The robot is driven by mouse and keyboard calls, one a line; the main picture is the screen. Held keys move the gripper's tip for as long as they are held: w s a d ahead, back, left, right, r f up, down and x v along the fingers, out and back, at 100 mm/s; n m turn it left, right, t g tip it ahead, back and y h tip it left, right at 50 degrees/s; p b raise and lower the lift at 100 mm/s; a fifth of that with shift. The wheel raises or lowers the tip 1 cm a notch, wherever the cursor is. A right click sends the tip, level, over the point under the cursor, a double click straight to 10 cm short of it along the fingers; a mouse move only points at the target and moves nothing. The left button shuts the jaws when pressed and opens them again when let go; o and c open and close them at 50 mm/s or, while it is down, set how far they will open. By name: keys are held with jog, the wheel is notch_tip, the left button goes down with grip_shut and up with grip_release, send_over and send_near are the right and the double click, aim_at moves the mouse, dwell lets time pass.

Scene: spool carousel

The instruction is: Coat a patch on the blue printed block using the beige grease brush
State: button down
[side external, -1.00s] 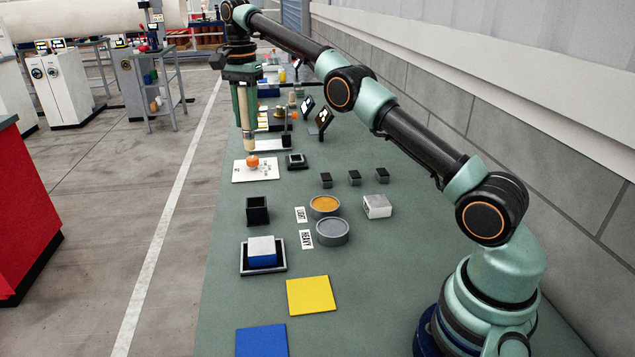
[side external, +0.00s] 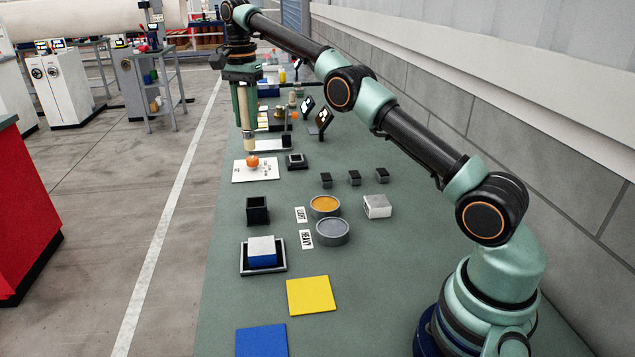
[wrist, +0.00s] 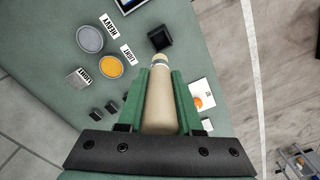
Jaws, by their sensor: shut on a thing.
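My gripper (side external: 247,122) is shut on the beige grease brush (side external: 249,143), which hangs upright, tip down, at the far part of the bench. In the wrist view my gripper (wrist: 160,75) has its green fingers on both sides of the brush (wrist: 160,100). The brush's lower end is just above an orange round thing on a white board; contact cannot be told. The blue printed block (side external: 262,261), with a pale top, sits in a dark-and-white tray (side external: 281,268) nearer the camera, well away from the brush. Only the tray's corner (wrist: 128,5) shows in the wrist view.
A black open cup (side external: 257,212), an orange-filled pot (side external: 324,205) marked LIGHT and a grey pot (side external: 332,233) marked HEAVY stand between. The white board (side external: 243,172), small dark blocks (side external: 354,177), a silver block (side external: 377,206), yellow (side external: 310,295) and blue (side external: 262,341) squares lie around.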

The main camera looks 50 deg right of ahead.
jog(key=shift+s+d+f+g+y, duration=0.25)
jog(key=shift+s+d+f+g, duration=0.6)
jog(key=shift+s+f, duration=2)
jog(key=shift+s+d+f+g+y, duration=0.3)
jog(key=shift+s+d+f, duration=0.95)
jog(key=shift+s+f, duration=1.6)
jog(key=shift+s+d+f+g+y, duration=0.15)
jog(key=shift+s+d+f+g, duration=0.75)
jog(key=shift+s+f, duration=1.95)
jog(key=shift+s+d+f, duration=0.1)
jog(key=shift+d+f, duration=0.05)
jog(key=shift+f, duration=0.35)
notch_tip(320, 180, up, 7)
